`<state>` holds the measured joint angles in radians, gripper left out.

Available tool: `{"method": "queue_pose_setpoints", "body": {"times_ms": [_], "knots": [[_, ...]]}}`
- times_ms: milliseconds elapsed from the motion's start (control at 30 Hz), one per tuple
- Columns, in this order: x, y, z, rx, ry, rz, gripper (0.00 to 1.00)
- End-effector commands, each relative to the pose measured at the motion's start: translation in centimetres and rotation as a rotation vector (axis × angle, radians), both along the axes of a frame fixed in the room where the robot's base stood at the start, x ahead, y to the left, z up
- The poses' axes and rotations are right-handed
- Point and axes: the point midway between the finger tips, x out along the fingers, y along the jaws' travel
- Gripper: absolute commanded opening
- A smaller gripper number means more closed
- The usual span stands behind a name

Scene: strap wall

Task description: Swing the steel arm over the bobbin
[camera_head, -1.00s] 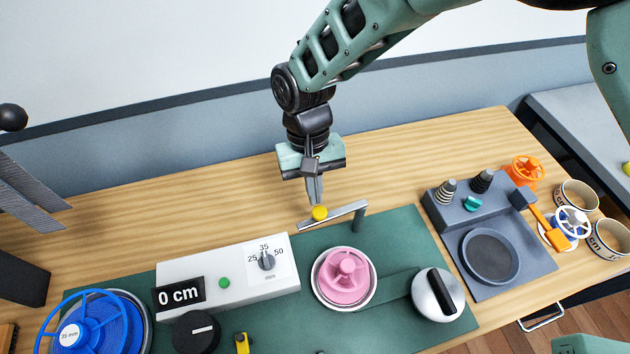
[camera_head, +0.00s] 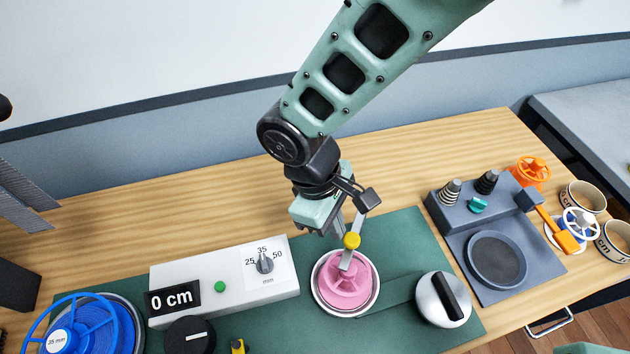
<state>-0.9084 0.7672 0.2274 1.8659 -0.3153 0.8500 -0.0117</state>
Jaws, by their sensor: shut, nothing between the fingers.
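The bobbin sits in a round silver holder (camera_head: 318,297) on the green mat. My gripper (camera_head: 341,234) is shut and empty, its fingertips right beside the yellow knob on its left; I cannot tell whether they touch it. The gripper's body hides part of the arm's pivot end.
A white box with a dial (camera_head: 265,264) and a "0 cm" display (camera_head: 172,298) stands to the left. A silver knob with a black grip (camera_head: 443,298) is to the right. A blue reel (camera_head: 90,330) is at the front left. A grey tray (camera_head: 497,260) is farther right.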

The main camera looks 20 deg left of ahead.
Motion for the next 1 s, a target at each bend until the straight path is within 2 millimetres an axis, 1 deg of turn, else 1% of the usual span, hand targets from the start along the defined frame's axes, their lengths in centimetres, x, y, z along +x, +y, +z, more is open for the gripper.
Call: {"method": "queue_pose_setpoints", "body": {"times_ms": [333, 833, 1000], "knots": [[-0.36, -0.83, -0.02, -0.001, 0.001, 0.087, 0.00], [-0.37, -1.01, -0.02, -0.006, 0.002, 0.091, 0.00], [-0.09, -0.85, 0.22, -0.004, 0.001, 0.088, 0.00]]}}
